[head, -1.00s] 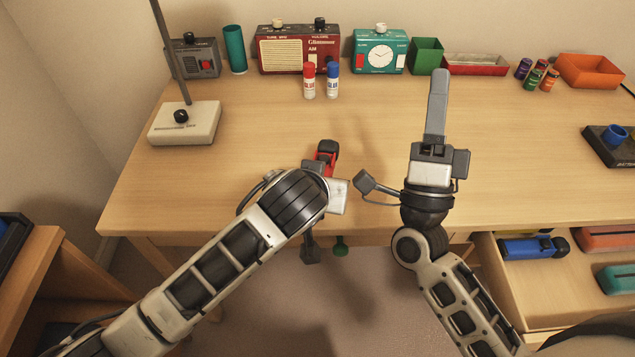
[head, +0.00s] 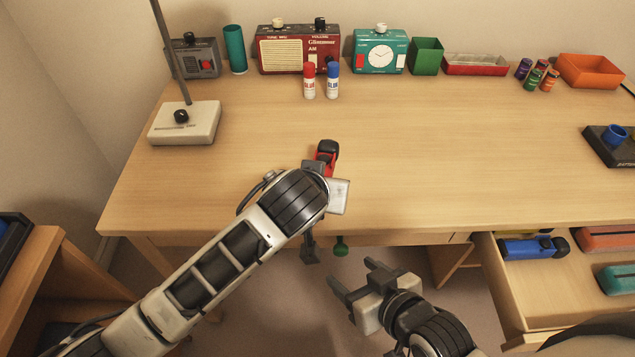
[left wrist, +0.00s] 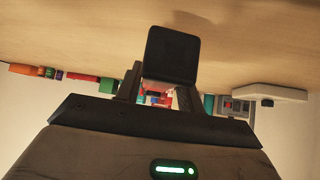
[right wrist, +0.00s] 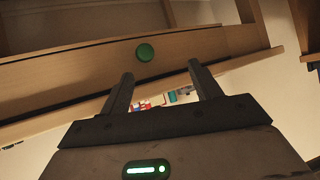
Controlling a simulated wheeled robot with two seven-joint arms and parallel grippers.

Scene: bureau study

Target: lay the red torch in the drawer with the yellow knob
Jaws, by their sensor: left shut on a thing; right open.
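The red torch (head: 325,160), with a black head, is at the front of the desktop in the head view. My left gripper (head: 316,172) is shut on it, and its black head (left wrist: 172,55) fills the middle of the left wrist view. I cannot tell whether the torch touches the desk. My right gripper (head: 354,275) is open and empty, in front of the desk and below its edge. A green knob (head: 341,246) is just beyond it, and shows in the right wrist view (right wrist: 145,52) on a closed drawer front. No yellow knob is visible.
An open drawer (head: 515,290) at the right holds a blue torch (head: 533,247), an orange item (head: 608,238) and a teal item (head: 617,279); its knob is not visible. Glue sticks, radio and clock stand at the desk's back. The middle desktop is clear.

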